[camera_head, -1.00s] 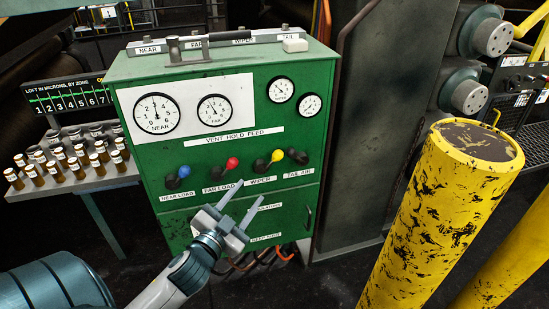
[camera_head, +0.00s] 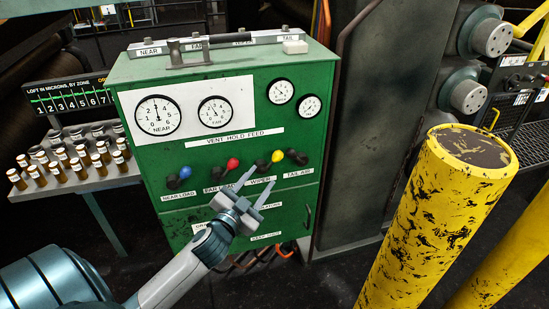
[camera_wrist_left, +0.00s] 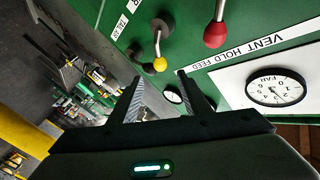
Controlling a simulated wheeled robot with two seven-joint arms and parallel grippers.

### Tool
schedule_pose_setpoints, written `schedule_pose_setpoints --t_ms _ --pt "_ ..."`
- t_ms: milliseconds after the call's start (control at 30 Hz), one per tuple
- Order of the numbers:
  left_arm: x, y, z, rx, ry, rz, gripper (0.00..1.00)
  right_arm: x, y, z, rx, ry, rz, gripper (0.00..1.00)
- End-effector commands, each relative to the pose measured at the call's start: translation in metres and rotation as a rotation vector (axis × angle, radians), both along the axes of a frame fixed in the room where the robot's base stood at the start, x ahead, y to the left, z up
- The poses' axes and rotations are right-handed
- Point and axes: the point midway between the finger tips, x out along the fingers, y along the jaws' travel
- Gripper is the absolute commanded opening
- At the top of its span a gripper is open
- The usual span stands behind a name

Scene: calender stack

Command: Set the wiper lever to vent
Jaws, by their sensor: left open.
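The wiper lever (camera_head: 277,156) has a yellow knob and sits third in the row of levers on the green cabinet. Its knob points up and right of its dark hub, on the FEED side of the VENT HOLD FEED strip (camera_head: 243,136). My left gripper (camera_head: 262,178) is open and empty just below the lever, fingers pointing up toward it. In the left wrist view the yellow knob (camera_wrist_left: 160,64) shows just beyond and between the fingertips (camera_wrist_left: 160,76), apparently not gripped. The WIPER label is partly behind the fingers. My right gripper is out of view.
The red far lever (camera_head: 233,163) is close on the left, the black tail lever (camera_head: 298,157) close on the right. The blue near lever (camera_head: 184,172) is farther left. A yellow post (camera_head: 445,225) stands at the right; a table with several vials (camera_head: 75,165) is left.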

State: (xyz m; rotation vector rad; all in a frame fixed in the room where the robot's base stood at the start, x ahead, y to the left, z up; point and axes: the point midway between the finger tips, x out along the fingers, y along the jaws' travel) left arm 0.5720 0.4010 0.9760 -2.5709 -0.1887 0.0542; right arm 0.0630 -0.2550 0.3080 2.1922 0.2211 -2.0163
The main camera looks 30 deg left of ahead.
Motion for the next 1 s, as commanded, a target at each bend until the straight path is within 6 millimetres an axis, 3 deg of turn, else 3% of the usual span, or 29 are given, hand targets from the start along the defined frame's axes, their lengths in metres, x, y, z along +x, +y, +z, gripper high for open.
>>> schedule_pose_setpoints --t_ms 500,700,1000 --pt "0.085 0.012 0.001 -0.001 0.002 0.001 0.43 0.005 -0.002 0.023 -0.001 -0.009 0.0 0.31" --pt "0.101 0.015 0.001 -0.001 0.001 0.001 0.43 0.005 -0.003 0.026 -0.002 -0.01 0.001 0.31" --pt "0.104 0.015 -0.001 0.0 0.001 0.0 0.43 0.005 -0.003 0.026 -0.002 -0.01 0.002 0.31"
